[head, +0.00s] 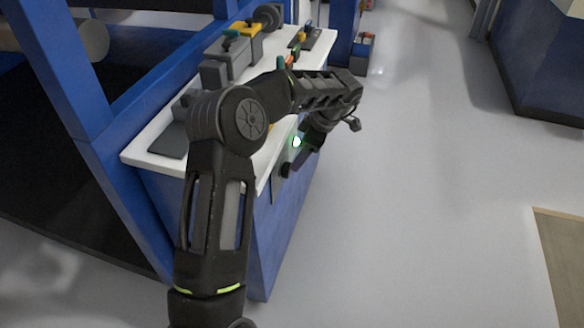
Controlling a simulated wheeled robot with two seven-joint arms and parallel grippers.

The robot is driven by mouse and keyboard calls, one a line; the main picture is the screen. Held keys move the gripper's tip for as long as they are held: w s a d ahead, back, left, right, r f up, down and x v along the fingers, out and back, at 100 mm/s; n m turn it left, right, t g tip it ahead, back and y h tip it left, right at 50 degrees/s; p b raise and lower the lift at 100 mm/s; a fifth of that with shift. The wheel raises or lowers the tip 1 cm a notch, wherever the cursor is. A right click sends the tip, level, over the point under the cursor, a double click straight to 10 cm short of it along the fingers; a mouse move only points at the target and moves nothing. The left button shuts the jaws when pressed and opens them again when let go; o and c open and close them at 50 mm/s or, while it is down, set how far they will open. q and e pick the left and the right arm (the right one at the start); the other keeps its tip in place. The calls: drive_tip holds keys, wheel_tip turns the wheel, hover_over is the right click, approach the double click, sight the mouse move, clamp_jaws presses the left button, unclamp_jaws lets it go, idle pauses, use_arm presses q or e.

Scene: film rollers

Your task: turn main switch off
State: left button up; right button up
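A grey switch panel (278,186) is on the side of the blue cabinet, just under the white worktop's edge. A bright green light (297,141) glows at the panel, and a small black knob (286,170) sits below it. Which of these is the main switch, I cannot tell. My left arm reaches up across the worktop and bends down at the wrist. My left gripper (303,158) is at the panel, close to the light and knob. Its fingers are dark and small here, so their opening and any contact are unclear. My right gripper is out of view.
The white worktop (145,150) carries grey blocks (215,72), yellow-topped parts and small tools. A blue frame post (75,70) stands at the left. The grey floor (430,170) to the right is clear. Another blue cabinet (540,65) stands at the upper right.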

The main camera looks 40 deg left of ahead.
sight(287, 170)
use_arm(q)
drive_tip(key=b+x, duration=0.1)
drive_tip(key=x, duration=0.6)
drive_tip(key=shift+f+b, duration=0.4)
drive_tip(key=shift+f, duration=0.05)
drive_tip(key=shift+a, duration=0.1)
drive_tip(key=c, duration=1.4)
